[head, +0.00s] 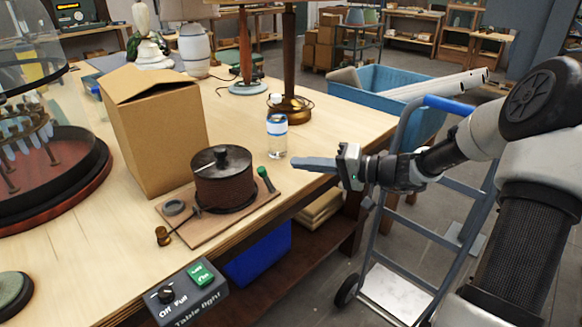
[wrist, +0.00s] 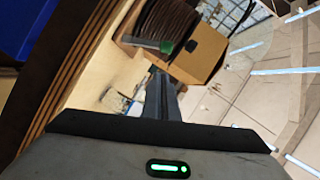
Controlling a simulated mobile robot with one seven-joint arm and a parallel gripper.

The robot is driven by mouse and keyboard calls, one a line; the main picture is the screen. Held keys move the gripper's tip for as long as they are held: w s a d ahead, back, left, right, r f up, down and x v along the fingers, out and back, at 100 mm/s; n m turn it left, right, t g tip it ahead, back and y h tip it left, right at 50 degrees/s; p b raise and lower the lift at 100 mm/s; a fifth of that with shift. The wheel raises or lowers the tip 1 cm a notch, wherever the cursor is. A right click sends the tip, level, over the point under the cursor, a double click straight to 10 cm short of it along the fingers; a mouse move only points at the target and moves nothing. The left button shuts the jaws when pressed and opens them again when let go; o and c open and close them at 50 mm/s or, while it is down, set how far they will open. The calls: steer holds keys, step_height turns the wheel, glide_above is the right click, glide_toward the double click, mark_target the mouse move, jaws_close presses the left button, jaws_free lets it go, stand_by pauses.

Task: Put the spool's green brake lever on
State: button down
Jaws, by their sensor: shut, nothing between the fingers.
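The spool (head: 224,187), wound with dark brown cord under a black lid, stands on a flat wooden board (head: 193,236) near the table's front edge. Its brake lever has a green knob (head: 262,171) and sits at the board's right side, tilted, close beside the spool. In the wrist view the green knob (wrist: 166,47) is at the end of a short pale rod, in front of the spool (wrist: 178,22). My gripper (head: 294,163) is shut and empty, pointing left, a little right of the lever. In the wrist view the fingertips (wrist: 157,72) show just below the knob.
A cardboard box (head: 150,130) stands behind the spool. A clear jar with a blue band (head: 277,140) stands close behind my fingertips. A table light switch box (head: 187,294) is at the front edge. A blue hand truck (head: 395,222) stands right of the table.

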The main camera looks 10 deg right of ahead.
steer(key=v, duration=0.7)
steer(key=shift+s+p, duration=0.2)
steer(key=shift+p, duration=0.2)
steer(key=shift+d, duration=0.15)
